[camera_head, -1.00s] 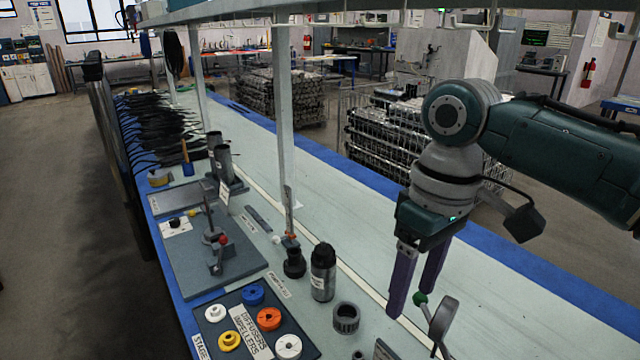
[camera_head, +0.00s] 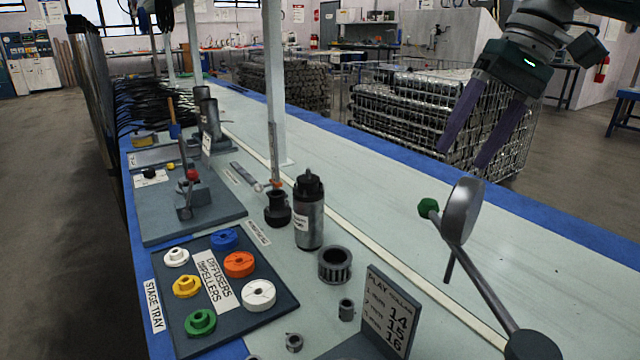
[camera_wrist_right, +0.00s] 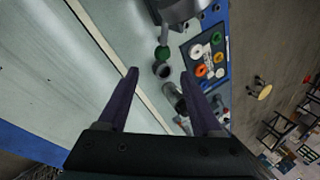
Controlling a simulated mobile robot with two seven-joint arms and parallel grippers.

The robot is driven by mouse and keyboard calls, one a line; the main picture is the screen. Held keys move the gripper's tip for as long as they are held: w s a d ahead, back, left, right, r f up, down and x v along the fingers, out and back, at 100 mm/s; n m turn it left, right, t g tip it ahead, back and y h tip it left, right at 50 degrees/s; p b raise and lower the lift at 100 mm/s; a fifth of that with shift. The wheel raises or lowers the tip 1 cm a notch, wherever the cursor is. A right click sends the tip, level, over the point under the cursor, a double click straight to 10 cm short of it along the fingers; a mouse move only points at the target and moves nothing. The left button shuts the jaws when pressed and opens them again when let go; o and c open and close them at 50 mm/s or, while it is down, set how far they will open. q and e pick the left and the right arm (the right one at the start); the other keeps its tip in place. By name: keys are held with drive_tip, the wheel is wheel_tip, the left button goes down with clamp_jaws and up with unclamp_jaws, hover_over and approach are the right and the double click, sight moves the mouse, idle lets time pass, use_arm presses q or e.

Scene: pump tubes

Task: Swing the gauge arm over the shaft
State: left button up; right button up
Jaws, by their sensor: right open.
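The gauge arm is a dark rod with a round metal dial (camera_head: 463,211) and a green knob (camera_head: 428,208), at the right front of the bench. The knob also shows in the right wrist view (camera_wrist_right: 162,53), ahead of my fingers. My right gripper (camera_head: 462,158) is open and empty, with purple fingers pointing down, above the dial and apart from it. In the right wrist view nothing is between its fingers (camera_wrist_right: 159,75). I cannot tell which part is the shaft; an upright post fixture with a red ball (camera_head: 192,174) stands at left. My left gripper is not in view.
A stage tray (camera_head: 287,313) holds several coloured impellers and diffusers. A dark bottle (camera_head: 309,212), a toothed ring (camera_head: 335,265) and a "PLAY" sign (camera_head: 388,312) stand between the tray and the gauge arm. A white post (camera_head: 275,90) rises behind. The bench right of the bottle is mostly clear.

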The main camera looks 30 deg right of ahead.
sight(433, 200)
drive_tip(key=x, duration=0.3)
drive_tip(key=b+x, duration=0.1)
drive_tip(key=x, duration=0.5)
drive_tip(key=shift+s+a+b, duration=0.15)
drive_tip(key=shift+a+b, duration=0.1)
drive_tip(key=shift+b, duration=0.05)
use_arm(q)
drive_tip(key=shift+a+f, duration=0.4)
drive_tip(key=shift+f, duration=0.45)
use_arm(e)
clamp_jaws()
